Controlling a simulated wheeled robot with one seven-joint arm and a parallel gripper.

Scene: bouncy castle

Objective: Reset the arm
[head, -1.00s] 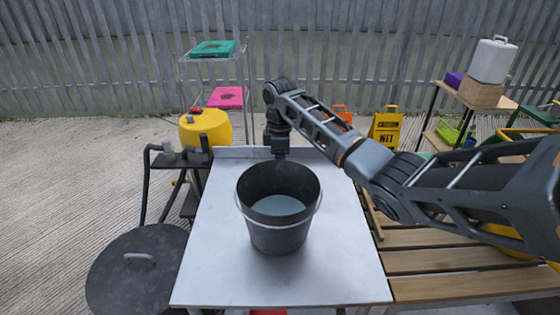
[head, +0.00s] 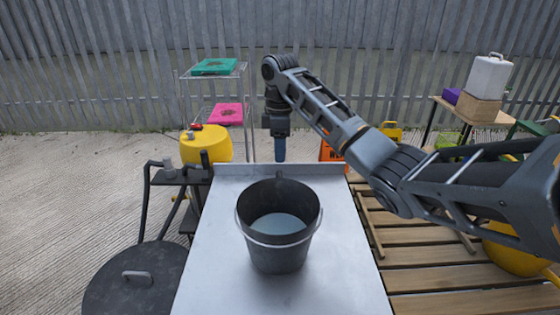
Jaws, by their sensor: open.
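My gripper (head: 280,150) hangs pointing down beyond the far edge of the metal table, above and behind the black bucket. Its fingers are small in this view, and nothing shows held in them. My arm (head: 400,170) reaches in from the right and bends down at the wrist. The black bucket (head: 278,250) stands upright on the table with a grey-blue surface inside and a wire handle resting against its front. The gripper is apart from the bucket.
The metal table (head: 215,280) is clear around the bucket. A wooden slatted bench (head: 430,255) adjoins at right. A round black lid (head: 135,285) and a yellow container (head: 206,144) are at left. A wire rack (head: 217,90) and an orange sign (head: 333,149) stand behind.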

